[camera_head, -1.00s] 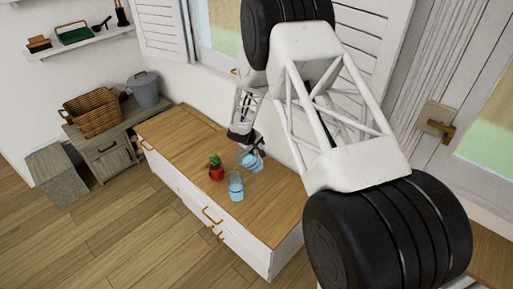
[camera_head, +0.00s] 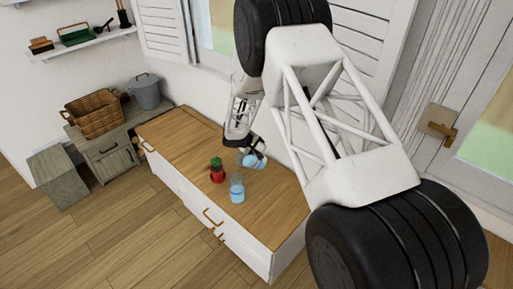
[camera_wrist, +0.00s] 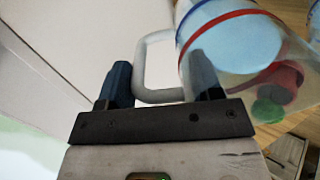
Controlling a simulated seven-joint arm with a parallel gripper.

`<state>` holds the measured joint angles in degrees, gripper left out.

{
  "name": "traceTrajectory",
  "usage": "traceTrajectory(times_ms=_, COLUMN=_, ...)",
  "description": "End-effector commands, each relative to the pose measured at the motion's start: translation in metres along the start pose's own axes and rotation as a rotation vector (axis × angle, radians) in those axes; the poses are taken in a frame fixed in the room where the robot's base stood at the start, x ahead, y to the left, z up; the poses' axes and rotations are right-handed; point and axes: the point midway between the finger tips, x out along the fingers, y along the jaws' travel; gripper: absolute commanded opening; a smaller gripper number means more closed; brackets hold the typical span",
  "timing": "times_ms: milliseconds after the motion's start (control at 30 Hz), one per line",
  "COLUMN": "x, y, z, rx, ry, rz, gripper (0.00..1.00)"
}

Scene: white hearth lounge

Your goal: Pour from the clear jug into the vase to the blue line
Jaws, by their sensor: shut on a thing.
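The clear jug (camera_head: 254,161) hangs above the wooden top, tilted, with pale blue liquid in it. My gripper (camera_head: 240,139) is shut on its handle; in the wrist view the white handle (camera_wrist: 146,65) sits between the blue fingers of my gripper (camera_wrist: 161,84). There the jug body (camera_wrist: 232,42) fills the upper right, with a red band and a blue band around it. The clear vase (camera_head: 237,188) stands upright on the top, in front of and below the jug, with blue liquid inside. I cannot make out a separate fill line on it or any stream.
The left of the cabinet top (camera_head: 175,132) is clear. A wall and window lie behind.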

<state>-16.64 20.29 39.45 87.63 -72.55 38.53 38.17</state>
Motion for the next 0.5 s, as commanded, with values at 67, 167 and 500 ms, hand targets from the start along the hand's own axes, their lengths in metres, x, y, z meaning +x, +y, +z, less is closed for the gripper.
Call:
traceTrajectory(times_ms=67, x=-0.003, y=0.001, z=-0.001, rx=-0.001, ry=0.001, rz=0.015, gripper=0.13)
traceTrajectory(times_ms=167, x=-0.005, y=0.001, z=-0.001, rx=0.0, ry=0.001, rz=0.034, gripper=0.13)
traceTrajectory(times_ms=500, x=-0.013, y=0.003, z=0.0, rx=0.001, ry=0.001, rz=0.098, gripper=0.13)
